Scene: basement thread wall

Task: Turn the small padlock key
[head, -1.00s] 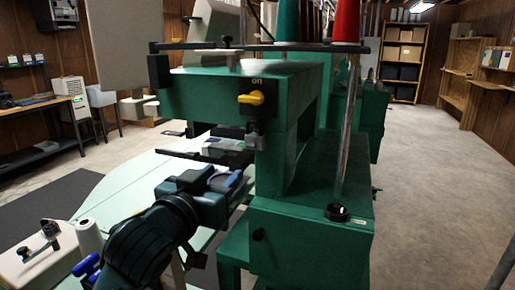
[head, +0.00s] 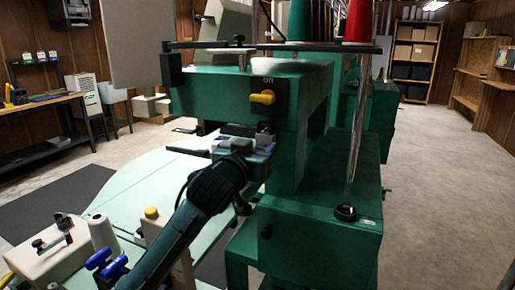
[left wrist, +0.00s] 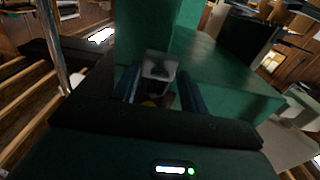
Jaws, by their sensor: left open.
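The small grey padlock (left wrist: 160,70) hangs on the front of the green machine body. In the left wrist view it sits between the two blue fingers of my left gripper (left wrist: 161,92). The fingers are open, with dark gaps beside the lock. A small yellowish patch (left wrist: 149,103) shows below the lock; I cannot tell whether it is the key. In the head view my left gripper (head: 252,148) is at the machine's front, under the yellow ON switch (head: 262,97), and largely hides the padlock. My right gripper is not in view.
The green machine (head: 315,225) fills the middle, with red (head: 357,22) and green thread cones on top. A pale green table (head: 140,205) lies to the left, with a beige device (head: 50,250) on it. Open floor (head: 445,190) lies to the right.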

